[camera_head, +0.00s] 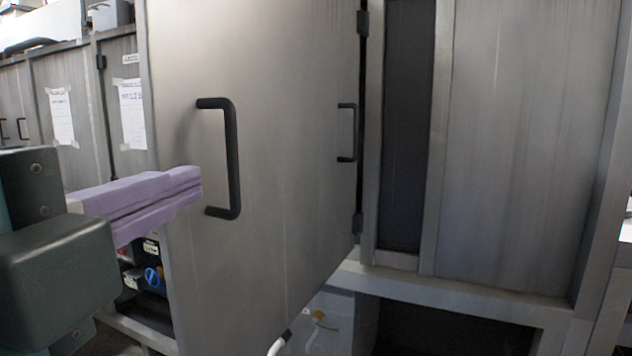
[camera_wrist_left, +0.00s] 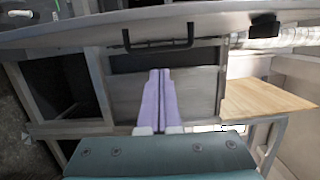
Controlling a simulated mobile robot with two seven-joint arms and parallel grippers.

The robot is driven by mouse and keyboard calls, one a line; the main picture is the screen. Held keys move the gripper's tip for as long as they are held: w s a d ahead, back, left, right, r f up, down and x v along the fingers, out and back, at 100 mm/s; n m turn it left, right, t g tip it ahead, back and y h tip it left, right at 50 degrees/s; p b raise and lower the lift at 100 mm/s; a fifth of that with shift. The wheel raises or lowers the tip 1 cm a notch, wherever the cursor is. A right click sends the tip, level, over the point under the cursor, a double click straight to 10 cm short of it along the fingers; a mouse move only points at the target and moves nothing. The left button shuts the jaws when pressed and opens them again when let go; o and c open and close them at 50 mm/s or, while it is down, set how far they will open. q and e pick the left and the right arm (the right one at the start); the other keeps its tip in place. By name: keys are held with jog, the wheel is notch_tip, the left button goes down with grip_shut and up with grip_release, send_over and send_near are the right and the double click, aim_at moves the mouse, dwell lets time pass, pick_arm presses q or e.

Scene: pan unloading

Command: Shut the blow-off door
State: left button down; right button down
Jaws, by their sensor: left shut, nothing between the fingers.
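The blow-off door looks to be the large grey metal door (camera_head: 275,150), standing open and swung out from its frame, with hinges on its right edge. A black bar handle (camera_head: 230,160) is near its left side, and a smaller dark handle is near the hinges. My left gripper (camera_head: 199,181) has lavender fingers, shut and empty. They overlap the door's left edge, left of the handle; I cannot tell if they touch. In the left wrist view the fingers (camera_wrist_left: 160,78) point towards a black handle (camera_wrist_left: 158,42) below a grey panel edge. My right gripper is not in view.
A dark opening (camera_head: 405,130) and a flat metal panel (camera_head: 525,140) are right of the door. A metal ledge (camera_head: 450,287) runs below. Cabinets with paper sheets (camera_head: 61,115) stand at the left. A wooden tabletop (camera_wrist_left: 260,98) shows in the left wrist view.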

pick_arm(q)
jog(key=w+a, duration=0.2)
jog(key=w, duration=0.6)
jog(key=shift+a, duration=0.4)
